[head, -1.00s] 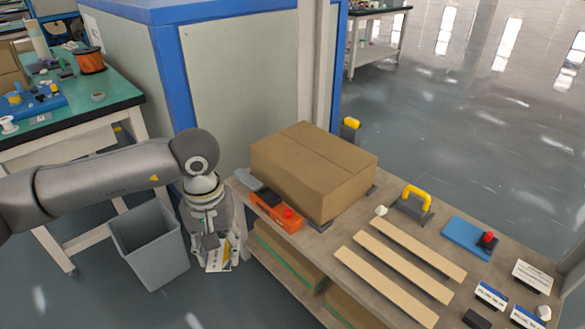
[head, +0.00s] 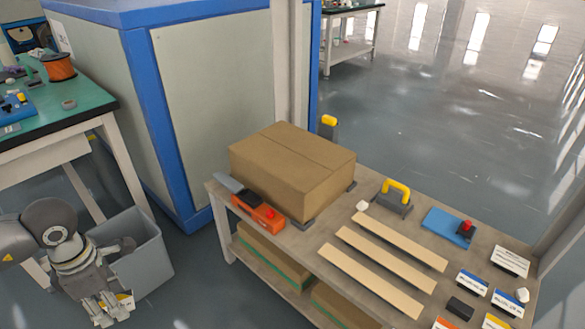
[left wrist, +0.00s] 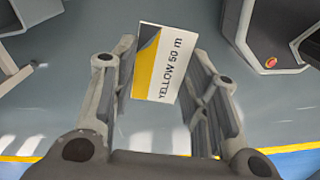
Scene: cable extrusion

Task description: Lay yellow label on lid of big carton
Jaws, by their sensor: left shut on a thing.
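The big carton (head: 290,172) is brown, closed, and sits at the left end of the wooden bench top. Its lid (head: 296,150) is bare. My left gripper (head: 110,312) is low at the bottom left of the head view, well left of the carton and in front of the grey bin. It is shut on the yellow label (head: 126,301), a white card with a yellow and dark end. In the left wrist view the label (left wrist: 161,65) reads "YELLOW 50 m" and sits between the fingers. My right gripper is in neither view.
An orange-and-black tool (head: 260,212) lies before the carton. Wooden strips (head: 370,280), a yellow-handled tool (head: 396,195), a blue plate (head: 447,226) and several other labels (head: 508,302) lie to the right. The grey bin (head: 140,262) stands on the floor between gripper and bench.

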